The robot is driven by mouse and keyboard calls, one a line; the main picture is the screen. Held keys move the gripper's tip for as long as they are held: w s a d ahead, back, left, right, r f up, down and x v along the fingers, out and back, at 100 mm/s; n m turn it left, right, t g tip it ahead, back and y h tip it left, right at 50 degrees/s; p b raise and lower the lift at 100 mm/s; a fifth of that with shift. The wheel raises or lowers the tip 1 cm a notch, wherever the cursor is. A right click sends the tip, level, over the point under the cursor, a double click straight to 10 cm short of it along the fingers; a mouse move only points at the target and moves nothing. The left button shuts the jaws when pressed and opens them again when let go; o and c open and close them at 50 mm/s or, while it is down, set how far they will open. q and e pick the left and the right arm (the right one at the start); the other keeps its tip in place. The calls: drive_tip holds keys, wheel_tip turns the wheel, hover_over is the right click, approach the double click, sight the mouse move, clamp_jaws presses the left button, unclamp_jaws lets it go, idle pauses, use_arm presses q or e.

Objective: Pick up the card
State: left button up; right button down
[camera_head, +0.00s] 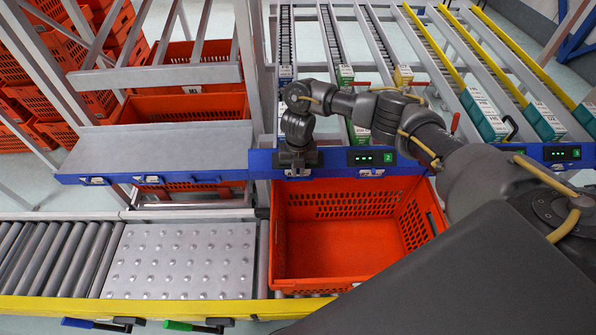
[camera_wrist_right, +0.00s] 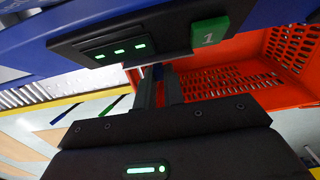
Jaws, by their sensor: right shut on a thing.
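My right gripper (camera_head: 297,168) is at the front of the blue rail, just left of a dark display panel (camera_head: 371,158) with green lights. In the right wrist view the gripper's two dark fingers (camera_wrist_right: 160,85) are close together, shut on the card, which is mostly hidden between them. The wrist view also shows a display panel with a green number 1 tile (camera_wrist_right: 209,38) close above the fingers. My left gripper is not in view.
An empty orange tote (camera_head: 345,245) stands below the rail, on the conveyor line. A metal plate with round studs (camera_head: 180,260) and rollers (camera_head: 50,255) lie to its left. A grey shelf (camera_head: 150,150) is at the left. Flow lanes with several boxes (camera_head: 484,115) rise behind the rail.

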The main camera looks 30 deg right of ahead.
drive_tip(key=s+a+r+p, duration=0.1)
drive_tip(key=s+a+r, duration=0.2)
drive_tip(key=s+r, duration=0.3)
drive_tip(key=s+a+r+p, duration=0.1)
drive_tip(key=s+a+r, duration=0.2)
drive_tip(key=s+r, duration=0.2)
drive_tip(key=shift+s+a+r, duration=0.25)
drive_tip(key=shift+s+r, duration=0.1)
drive_tip(key=shift+s, duration=0.4)
wheel_tip(320, 180, up, 12)
drive_tip(key=m, duration=2.5)
drive_tip(key=shift+d, duration=0.4)
